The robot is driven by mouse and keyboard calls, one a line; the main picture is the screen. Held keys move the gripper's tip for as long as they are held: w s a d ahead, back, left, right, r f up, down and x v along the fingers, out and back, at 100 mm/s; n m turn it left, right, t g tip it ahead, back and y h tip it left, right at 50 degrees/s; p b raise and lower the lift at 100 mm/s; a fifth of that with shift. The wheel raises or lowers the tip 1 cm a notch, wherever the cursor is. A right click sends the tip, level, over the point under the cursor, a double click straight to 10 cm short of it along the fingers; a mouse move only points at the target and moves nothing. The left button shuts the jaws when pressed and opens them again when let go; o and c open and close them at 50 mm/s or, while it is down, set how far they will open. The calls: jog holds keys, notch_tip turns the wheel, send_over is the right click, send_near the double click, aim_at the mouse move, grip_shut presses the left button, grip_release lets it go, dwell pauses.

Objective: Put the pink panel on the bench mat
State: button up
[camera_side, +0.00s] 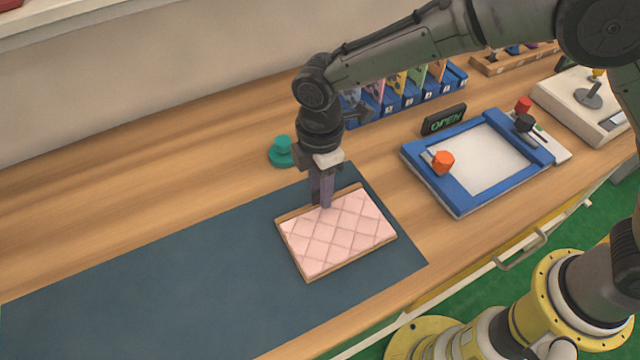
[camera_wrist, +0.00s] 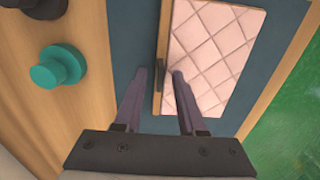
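The pink panel (camera_side: 345,235), quilted with a diamond pattern and edged in wood, lies flat on the right part of the dark blue-grey bench mat (camera_side: 170,285). In the wrist view the panel (camera_wrist: 215,55) is right of centre, with the mat (camera_wrist: 125,45) showing on its left. My gripper (camera_side: 322,203) points down at the panel's back edge. In the wrist view my gripper's fingers (camera_wrist: 159,72) are apart, one on each side of the panel's wooden edge, with a small dark strip between them. I cannot tell whether the fingertips touch the panel.
A teal knob (camera_side: 283,152) stands behind the mat. To the right are a blue-framed tray (camera_side: 455,200) with an orange knob (camera_side: 442,162), an OPEN sign (camera_side: 444,120) and blue bins (camera_side: 405,98). The left part of the mat is clear.

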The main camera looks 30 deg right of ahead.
jog(key=shift+r, duration=0.1)
notch_tip(320, 180, up, 12)
dwell(0.6)
jog(key=shift+r, duration=0.1)
jog(key=s+d+r+m+t, duration=0.1)
jog(key=s+d+r+m, duration=0.25)
jog(key=d, duration=0.55)
jog(key=s+d+r+m+t, duration=0.1)
jog(key=s+d+r+m, duration=0.1)
jog(key=d+r+m, duration=0.45)
jog(key=s+d+f+m+t, duration=0.3)
jog(key=s+d+f+m, duration=0.2)
jog(key=s+d, duration=0.9)
jog(key=s+m, duration=0.1)
jog(key=m, duration=0.2)
jog(key=shift+s+d+f+t, duration=0.2)
jog(key=shift+s+d+t, duration=0.05)
jog(key=shift+s+t, duration=0.1)
